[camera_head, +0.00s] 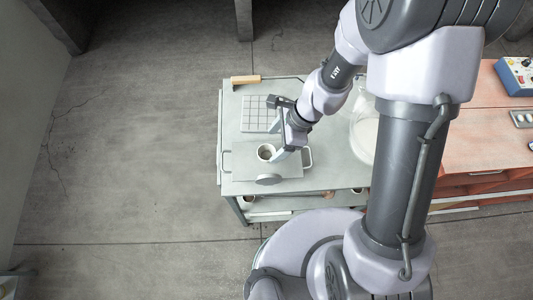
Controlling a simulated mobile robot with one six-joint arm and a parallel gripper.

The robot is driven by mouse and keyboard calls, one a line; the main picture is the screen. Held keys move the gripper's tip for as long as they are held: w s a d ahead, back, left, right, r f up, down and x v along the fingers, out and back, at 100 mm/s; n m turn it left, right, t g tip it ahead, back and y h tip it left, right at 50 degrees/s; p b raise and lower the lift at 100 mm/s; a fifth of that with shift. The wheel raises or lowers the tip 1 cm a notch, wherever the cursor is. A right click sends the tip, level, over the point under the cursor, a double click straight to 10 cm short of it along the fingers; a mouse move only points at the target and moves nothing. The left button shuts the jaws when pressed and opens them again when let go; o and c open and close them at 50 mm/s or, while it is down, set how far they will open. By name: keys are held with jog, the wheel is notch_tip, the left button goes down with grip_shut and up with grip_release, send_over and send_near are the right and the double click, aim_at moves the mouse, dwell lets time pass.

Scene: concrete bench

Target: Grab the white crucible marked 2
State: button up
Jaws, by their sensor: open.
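A small white crucible (266,150) with a dark inside stands upright on a grey tray (243,162) with side handles, on the light grey bench top. I cannot read any number on it. My gripper (279,146) reaches down from the upper right, and a pale finger shows close to the crucible's right side. The gripper is open, with nothing seen held in it. I cannot tell whether the finger touches the crucible. The other finger is hard to make out against the gripper body.
A round grey disc (269,179) lies at the tray's front edge. A white gridded plate (255,114) is behind the tray. A large glass vessel (361,137) stands to the right, partly behind my arm. An orange bench (490,137) adjoins, with a blue device (515,76).

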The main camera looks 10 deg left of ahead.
aim_at(266, 154)
jog(key=b+x, duration=0.1)
jog(key=x, duration=0.1)
jog(key=b+x, duration=0.1)
jog(key=x, duration=0.1)
jog(key=b+x, duration=0.1)
jog(key=x, duration=0.1)
jog(key=shift+s+a, duration=0.15)
jog(key=shift+s, duration=0.25)
jog(key=shift+r, duration=0.15)
jog(key=c, duration=1.4)
